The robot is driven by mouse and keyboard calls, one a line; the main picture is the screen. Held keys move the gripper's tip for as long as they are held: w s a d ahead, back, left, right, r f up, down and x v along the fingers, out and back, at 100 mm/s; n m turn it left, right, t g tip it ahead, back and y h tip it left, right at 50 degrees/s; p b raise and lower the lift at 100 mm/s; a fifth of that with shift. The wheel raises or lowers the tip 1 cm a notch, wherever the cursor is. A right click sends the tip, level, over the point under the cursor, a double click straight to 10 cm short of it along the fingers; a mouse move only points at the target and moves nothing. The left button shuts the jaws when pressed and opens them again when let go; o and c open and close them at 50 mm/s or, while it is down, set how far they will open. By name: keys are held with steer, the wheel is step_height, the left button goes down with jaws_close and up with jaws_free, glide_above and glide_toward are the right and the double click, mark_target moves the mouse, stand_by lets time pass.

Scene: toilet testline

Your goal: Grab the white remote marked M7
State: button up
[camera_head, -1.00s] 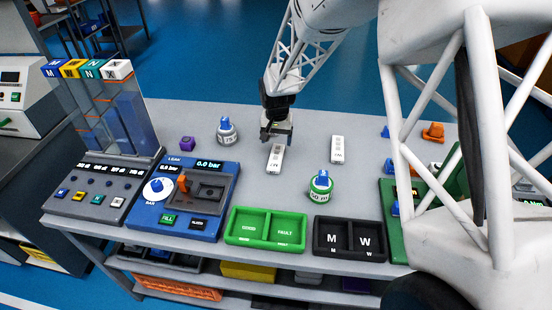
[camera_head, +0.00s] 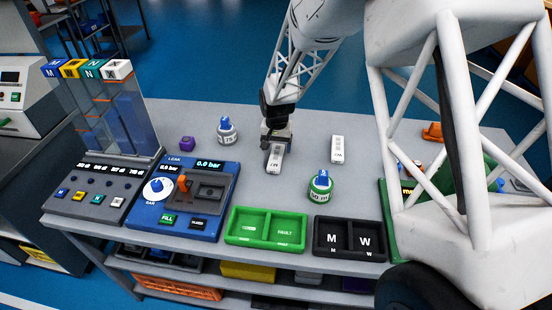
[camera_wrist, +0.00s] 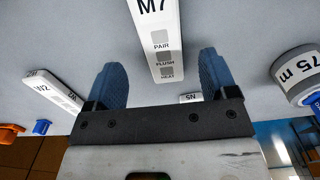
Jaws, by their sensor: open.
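The white remote marked M7 (camera_wrist: 157,40) lies between and ahead of my open fingers in the wrist view, its label and the PAIR, FLUSH and HEAT keys readable. In the head view this remote (camera_head: 273,160) lies on the grey table with my gripper (camera_head: 274,142) right over its far end. In the wrist view my gripper (camera_wrist: 163,82) has its two blue fingertips apart, one on each side of the remote's line. Whether the fingers touch the remote cannot be told. A second white remote (camera_head: 338,149) lies to the right; its label is too small to read.
A green-banded bottle (camera_head: 320,186) stands front right. A green tray (camera_head: 229,238) and a black tray marked M and W (camera_head: 316,249) line the front edge. A blue leak tester (camera_head: 143,215) stands at left.

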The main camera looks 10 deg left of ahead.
mark_target(276, 156)
steer(key=shift+a+f, duration=0.1)
steer(key=shift+f, duration=2.2)
steer(key=c, duration=1)
